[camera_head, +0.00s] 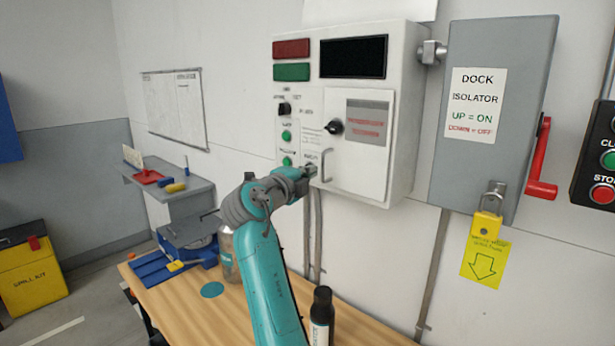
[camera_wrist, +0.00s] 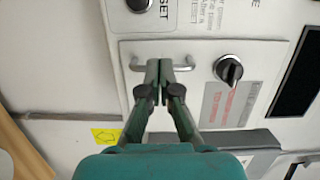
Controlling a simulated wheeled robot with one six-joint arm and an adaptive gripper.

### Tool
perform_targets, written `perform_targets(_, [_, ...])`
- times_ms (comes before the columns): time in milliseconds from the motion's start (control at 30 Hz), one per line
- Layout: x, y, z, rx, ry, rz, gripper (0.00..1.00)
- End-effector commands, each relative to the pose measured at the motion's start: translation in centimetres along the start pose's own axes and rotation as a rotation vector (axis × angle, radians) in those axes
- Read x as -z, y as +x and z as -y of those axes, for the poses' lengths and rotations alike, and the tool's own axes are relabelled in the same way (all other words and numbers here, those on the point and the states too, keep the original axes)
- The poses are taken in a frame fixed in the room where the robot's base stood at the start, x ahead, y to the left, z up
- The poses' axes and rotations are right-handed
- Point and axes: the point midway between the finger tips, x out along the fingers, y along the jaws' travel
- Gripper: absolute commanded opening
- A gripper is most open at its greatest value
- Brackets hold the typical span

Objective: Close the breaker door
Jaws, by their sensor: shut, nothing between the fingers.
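The breaker door (camera_head: 372,170) is a small white panel on the front of a white control box. It has a black knob (camera_head: 334,127), a grey label and a metal bar handle (camera_head: 327,166). It looks flush or nearly flush with the box; I cannot tell whether a small gap remains. My gripper (camera_head: 308,172) is at the door's lower left edge, near the handle. In the wrist view my gripper's fingertips (camera_wrist: 159,66) are together in front of the handle (camera_wrist: 184,67), over the door (camera_wrist: 205,65). The fingers are shut and empty; contact with the door cannot be told.
The control box (camera_head: 405,100) has buttons left of the door. A grey dock isolator (camera_head: 490,150) with a red lever (camera_head: 541,165) hangs to its right. Below, a wooden bench (camera_head: 245,310) carries a black bottle (camera_head: 321,315) and a blue vise (camera_head: 188,245).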

Motion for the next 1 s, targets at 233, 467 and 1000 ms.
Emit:
perform_targets(233, [-0.09,0.93,0.07,0.0,0.0,0.0,0.0])
perform_targets(467, [-0.12,1.21,0.04,-0.001,0.0,0.001,0.0])
perform_targets(1000, [0.1,1.24,0.04,0.0,0.0,0.0,0.0])
